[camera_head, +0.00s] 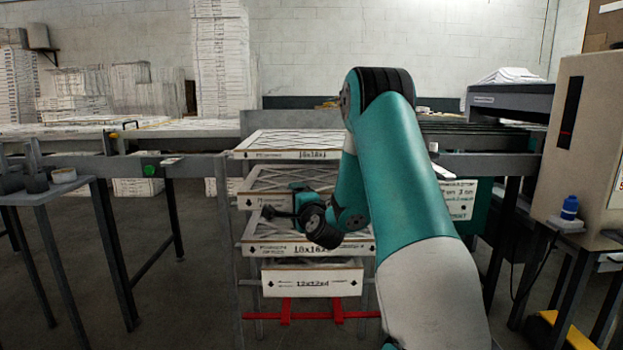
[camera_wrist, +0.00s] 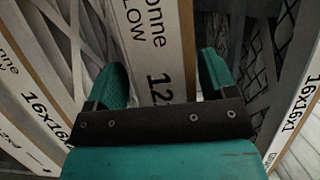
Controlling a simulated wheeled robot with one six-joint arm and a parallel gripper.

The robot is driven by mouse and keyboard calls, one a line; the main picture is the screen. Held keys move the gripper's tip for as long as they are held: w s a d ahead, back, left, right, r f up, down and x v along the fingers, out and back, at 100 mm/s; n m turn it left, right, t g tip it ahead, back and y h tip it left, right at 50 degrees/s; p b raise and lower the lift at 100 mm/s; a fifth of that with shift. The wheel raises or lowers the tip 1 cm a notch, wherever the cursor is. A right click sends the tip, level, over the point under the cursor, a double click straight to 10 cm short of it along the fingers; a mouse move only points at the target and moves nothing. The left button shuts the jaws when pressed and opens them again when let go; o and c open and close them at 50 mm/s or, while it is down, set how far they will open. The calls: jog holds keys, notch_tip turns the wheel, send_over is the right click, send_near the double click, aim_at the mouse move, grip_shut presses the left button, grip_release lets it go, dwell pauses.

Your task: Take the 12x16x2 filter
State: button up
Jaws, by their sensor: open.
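In the wrist view, a white-edged filter (camera_wrist: 160,40) with a label starting "12" lies between the two fingers of my gripper (camera_wrist: 162,75). The rest of its size is hidden behind the gripper's dark crossbar. The fingers are open, one on each side of its edge, with gaps visible. In the head view, my gripper (camera_head: 272,212) is in front of the rack at the middle filter (camera_head: 262,203), whose size label is hidden behind my arm.
A filter marked 16x16x1 (camera_head: 290,154) lies above, another 16x16 filter (camera_head: 280,249) below, and a 12x12x4 box (camera_head: 312,282) at the bottom. A side table (camera_head: 50,192) stands left.

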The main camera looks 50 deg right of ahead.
jog(key=shift+w+d, duration=0.2)
jog(key=shift+w, duration=0.15)
jog(key=shift+c, duration=0.4)
jog(key=c, duration=1)
jog(key=shift+r, duration=0.15)
